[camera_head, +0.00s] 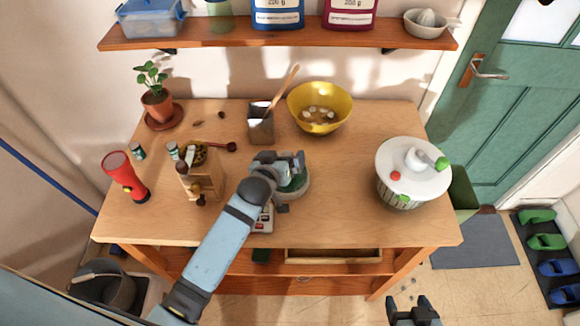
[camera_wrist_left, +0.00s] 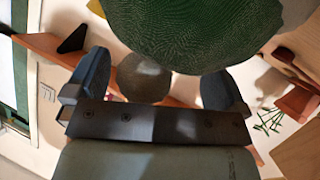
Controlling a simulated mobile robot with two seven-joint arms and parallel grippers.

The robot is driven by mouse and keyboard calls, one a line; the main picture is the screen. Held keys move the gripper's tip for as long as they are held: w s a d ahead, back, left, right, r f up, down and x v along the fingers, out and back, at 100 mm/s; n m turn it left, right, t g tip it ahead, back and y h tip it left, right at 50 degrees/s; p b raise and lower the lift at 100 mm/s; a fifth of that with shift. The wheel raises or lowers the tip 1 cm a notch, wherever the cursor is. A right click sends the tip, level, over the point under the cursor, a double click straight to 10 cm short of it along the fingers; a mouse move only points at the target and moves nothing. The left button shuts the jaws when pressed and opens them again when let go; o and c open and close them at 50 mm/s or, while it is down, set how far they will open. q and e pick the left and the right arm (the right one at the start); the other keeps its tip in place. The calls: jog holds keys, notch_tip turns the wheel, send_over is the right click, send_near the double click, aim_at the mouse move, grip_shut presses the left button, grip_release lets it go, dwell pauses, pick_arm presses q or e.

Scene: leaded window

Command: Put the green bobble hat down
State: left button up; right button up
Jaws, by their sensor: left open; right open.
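The green bobble hat (camera_head: 297,184) shows as a dark green patch inside a pale round pan or rim (camera_head: 296,194) near the middle of the table, partly hidden by my left gripper. In the left wrist view the green knitted hat (camera_wrist_left: 190,30) fills the top. A grey-brown round shape (camera_wrist_left: 145,76), perhaps its bobble, shows between the fingers. My left gripper (camera_head: 292,164) is open, right over the hat; its spread fingers also show in the left wrist view (camera_wrist_left: 155,85). My right gripper (camera_head: 412,310) is open and empty, over the floor in front of the table.
A scale-like base (camera_head: 263,222) lies under my left wrist. A yellow bowl (camera_head: 320,107) and a utensil holder (camera_head: 260,124) stand behind. Table between hat and spinner is clear.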

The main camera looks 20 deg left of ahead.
pick_arm(q)
jog(key=shift+w, duration=0.15)
jog(key=shift+s+r, duration=0.1)
jog(key=shift+s, duration=0.1)
jog(key=shift+s+r, duration=0.2)
jog(key=shift+s, duration=0.05)
jog(key=shift+c, duration=0.8)
jog(key=shift+s, duration=0.15)
jog(key=c, duration=1.1)
jog(key=shift+f, duration=0.1)
pick_arm(e)
jog(key=shift+s+a+r, duration=0.1)
jog(key=shift+s+r, duration=0.05)
jog(key=shift+s, duration=0.15)
jog(key=shift+r, duration=0.1)
